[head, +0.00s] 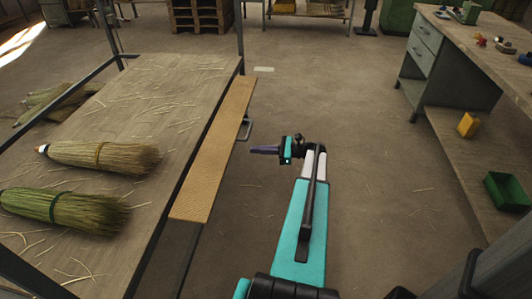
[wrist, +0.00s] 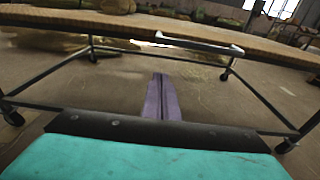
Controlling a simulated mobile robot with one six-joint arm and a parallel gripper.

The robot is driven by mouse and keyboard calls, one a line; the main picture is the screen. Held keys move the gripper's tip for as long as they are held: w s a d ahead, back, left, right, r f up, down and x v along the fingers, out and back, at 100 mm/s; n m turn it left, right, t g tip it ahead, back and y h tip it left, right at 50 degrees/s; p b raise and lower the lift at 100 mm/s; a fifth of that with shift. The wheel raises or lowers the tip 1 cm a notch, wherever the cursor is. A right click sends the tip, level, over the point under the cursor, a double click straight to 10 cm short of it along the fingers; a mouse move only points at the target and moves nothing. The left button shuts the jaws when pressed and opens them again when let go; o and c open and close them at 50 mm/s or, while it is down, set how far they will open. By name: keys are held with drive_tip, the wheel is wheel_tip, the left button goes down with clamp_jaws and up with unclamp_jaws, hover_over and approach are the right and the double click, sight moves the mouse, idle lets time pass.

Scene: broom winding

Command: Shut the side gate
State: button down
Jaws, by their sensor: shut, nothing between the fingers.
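The side gate (head: 213,148) is a long tan board along the right side of the broom cart. It looks folded outward, roughly level with the cart top, though its exact tilt is hard to tell. Its grey metal handle (head: 245,129) sticks out from the outer edge. In the wrist view, the handle (wrist: 200,42) crosses above the fingers on the gate's near edge (wrist: 95,20). My gripper (head: 264,150) is shut and empty, with purple fingers pointing at the cart. It is just right of the gate, near the handle and apart from it. The fingers (wrist: 160,97) look lower than the handle.
Brooms (head: 105,157) and loose straw lie on the cart top (head: 165,100). The cart has dark posts (head: 240,35) and wheeled legs (wrist: 10,113). A workbench (head: 465,60) with a green bin (head: 507,191) stands at the right. The floor between is clear.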

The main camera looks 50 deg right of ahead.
drive_tip(key=shift+w+a+r+b, duration=0.1)
drive_tip(key=shift+w+a+r, duration=0.15)
drive_tip(key=shift+r, duration=0.35)
drive_tip(key=shift+w+a+r+b, duration=0.15)
drive_tip(key=shift+w+r, duration=0.15)
drive_tip(key=shift+r, duration=0.3)
drive_tip(key=shift+w+a+r+b, duration=0.15)
drive_tip(key=shift+w+r, duration=0.15)
drive_tip(key=shift+r, duration=0.3)
